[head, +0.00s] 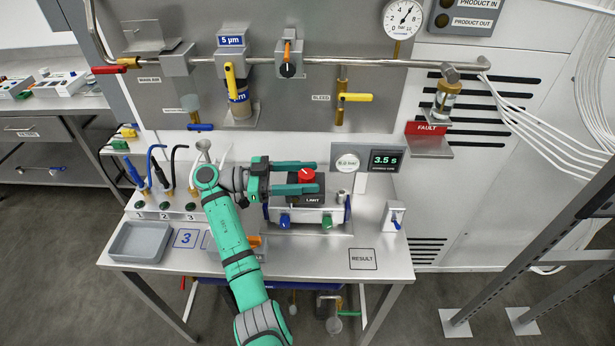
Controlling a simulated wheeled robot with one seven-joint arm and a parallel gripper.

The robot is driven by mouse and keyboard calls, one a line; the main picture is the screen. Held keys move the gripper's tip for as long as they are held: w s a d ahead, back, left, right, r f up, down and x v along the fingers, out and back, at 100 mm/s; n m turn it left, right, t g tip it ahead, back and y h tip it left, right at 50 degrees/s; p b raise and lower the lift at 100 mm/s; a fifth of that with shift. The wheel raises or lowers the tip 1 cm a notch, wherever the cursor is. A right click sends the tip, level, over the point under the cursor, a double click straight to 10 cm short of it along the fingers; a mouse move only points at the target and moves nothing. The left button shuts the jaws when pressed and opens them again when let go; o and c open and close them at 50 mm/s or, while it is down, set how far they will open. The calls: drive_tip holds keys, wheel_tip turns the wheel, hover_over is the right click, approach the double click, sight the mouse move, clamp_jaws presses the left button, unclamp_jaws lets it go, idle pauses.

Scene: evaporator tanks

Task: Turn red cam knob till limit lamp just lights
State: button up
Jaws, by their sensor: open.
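The red cam knob (307,175) sits on top of a dark block on a grey device (335,212) on the steel bench. My gripper (315,177) reaches in from the left, open, with one green finger on the far side of the knob and one on the near side. I cannot tell whether either finger touches it. A LIMIT label (313,199) shows on the dark block below the knob. No lit limit lamp can be made out at this size. A display (386,160) behind reads 3.5 s.
A blue and a green knob are on the device's front. A grey tray (140,242) and several cabled plugs stand left. A RESULT square (363,259) is bare at front right. A small switch box (395,217) stands at right. Pipes and valves run along the wall behind.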

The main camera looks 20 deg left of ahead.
drive_tip(key=v, duration=1)
drive_tip(key=shift+s+a, duration=0.1)
drive_tip(key=shift+a, duration=0.1)
drive_tip(key=shift+d, duration=0.2)
